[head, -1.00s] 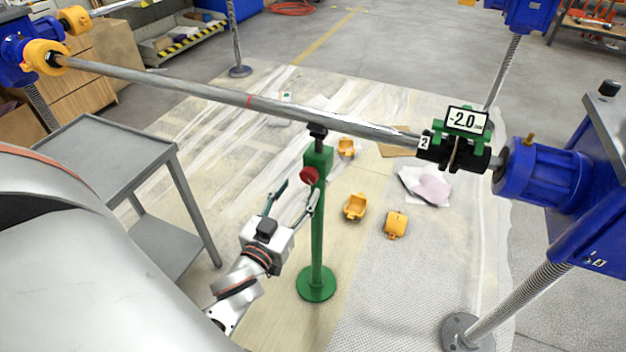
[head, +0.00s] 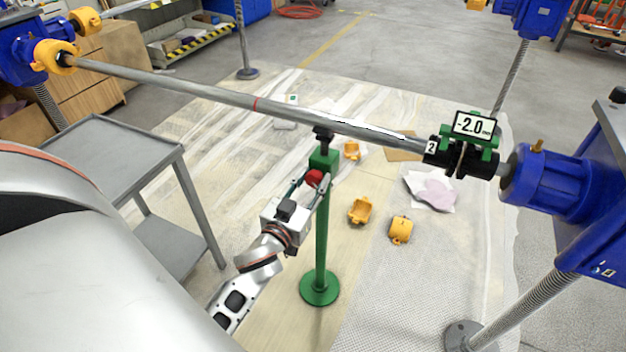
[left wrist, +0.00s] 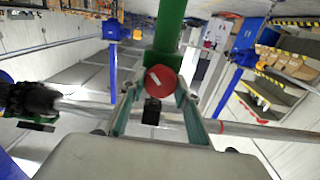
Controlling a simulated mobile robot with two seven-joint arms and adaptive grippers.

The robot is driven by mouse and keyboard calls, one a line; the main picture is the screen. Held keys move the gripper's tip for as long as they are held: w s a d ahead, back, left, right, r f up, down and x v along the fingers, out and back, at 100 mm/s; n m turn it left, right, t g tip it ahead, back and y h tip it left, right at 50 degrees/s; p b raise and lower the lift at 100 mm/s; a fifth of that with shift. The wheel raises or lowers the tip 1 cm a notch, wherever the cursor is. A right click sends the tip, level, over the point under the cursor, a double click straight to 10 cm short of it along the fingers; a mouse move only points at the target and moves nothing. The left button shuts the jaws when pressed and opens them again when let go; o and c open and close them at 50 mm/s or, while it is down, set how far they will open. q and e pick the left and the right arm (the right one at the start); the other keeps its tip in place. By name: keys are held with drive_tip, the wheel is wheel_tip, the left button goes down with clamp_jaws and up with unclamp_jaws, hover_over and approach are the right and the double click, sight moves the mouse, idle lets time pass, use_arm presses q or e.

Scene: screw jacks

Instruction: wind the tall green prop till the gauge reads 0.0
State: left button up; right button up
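The tall green prop (head: 321,240) stands upright on a round base, its black head (head: 323,133) under the long grey shaft (head: 220,97). I cannot tell whether the head touches the shaft. A red knob (head: 314,178) sits on the prop's side near the top. The gauge (head: 474,125) on the shaft's right end reads -2.0. My left gripper (head: 311,183) is at the knob. In the left wrist view its fingers (left wrist: 160,92) stand apart on either side of the red knob (left wrist: 162,81); firm contact is not visible. My right gripper is not in view.
A grey metal table (head: 110,150) stands at the left, beside my arm. Yellow shells (head: 360,210) and a pink cloth (head: 436,192) lie on the floor covering right of the prop. Blue jacks (head: 555,185) bear the shaft's ends. The shaft crosses just above the knob.

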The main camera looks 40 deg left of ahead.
use_arm(q)
drive_tip(key=shift+r+m+p, duration=0.15)
drive_tip(key=shift+m+p, duration=0.5)
drive_tip(key=shift+m, duration=0.85)
drive_tip(key=m+p, duration=0.1)
drive_tip(key=m, duration=0.4)
drive_tip(key=shift+d+m, duration=0.1)
drive_tip(key=shift+m, duration=0.2)
drive_tip(key=o, duration=1.1)
drive_tip(key=shift+f, duration=0.2)
wheel_tip(320, 180, up, 10)
drive_tip(key=shift+r, duration=0.1)
